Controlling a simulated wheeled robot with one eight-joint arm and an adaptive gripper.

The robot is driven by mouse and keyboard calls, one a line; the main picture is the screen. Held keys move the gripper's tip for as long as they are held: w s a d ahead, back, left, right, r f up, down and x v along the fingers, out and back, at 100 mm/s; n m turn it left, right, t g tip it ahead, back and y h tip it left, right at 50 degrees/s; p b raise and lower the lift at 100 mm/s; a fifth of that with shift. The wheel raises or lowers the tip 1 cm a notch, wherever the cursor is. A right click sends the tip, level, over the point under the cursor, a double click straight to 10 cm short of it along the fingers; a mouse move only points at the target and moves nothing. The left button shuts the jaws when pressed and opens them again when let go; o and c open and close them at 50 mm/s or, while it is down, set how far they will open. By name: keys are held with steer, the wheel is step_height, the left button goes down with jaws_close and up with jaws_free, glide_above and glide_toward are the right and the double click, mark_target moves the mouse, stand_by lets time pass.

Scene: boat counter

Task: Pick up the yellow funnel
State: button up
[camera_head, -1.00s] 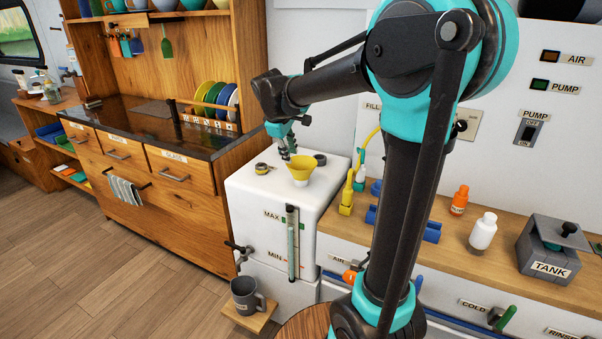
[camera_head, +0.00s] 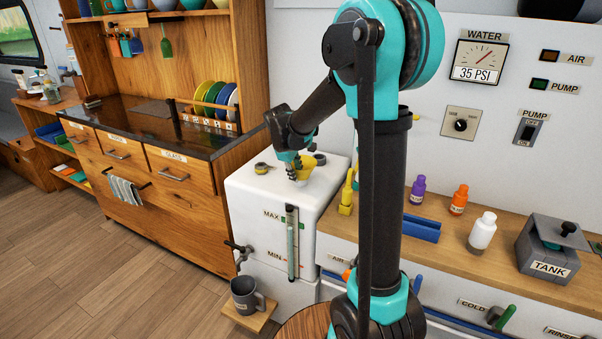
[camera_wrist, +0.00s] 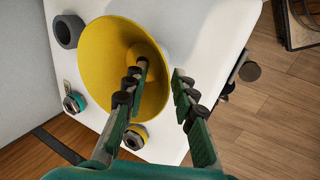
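The yellow funnel (camera_head: 306,168) stands wide end up on top of the white tank (camera_head: 322,200), partly hidden behind my gripper (camera_head: 297,172) in the head view. In the wrist view the funnel (camera_wrist: 110,65) is large, its wide mouth facing the camera. My gripper (camera_wrist: 160,80) is open there. Its left finger reaches over the inside of the funnel's cone and its right finger is outside the rim, so the right-hand wall lies between them. I cannot tell whether either finger touches the funnel.
On the tank top are a dark grey ring (camera_wrist: 68,31) and small round fittings (camera_wrist: 73,103) beside the funnel. A grey mug (camera_head: 247,295) sits on a low shelf. A yellow-handled tool (camera_head: 346,195) and several bottles stand on the counter to the right.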

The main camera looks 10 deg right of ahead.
jaws_close()
steer(key=shift+r, duration=0.15)
stand_by(0.4)
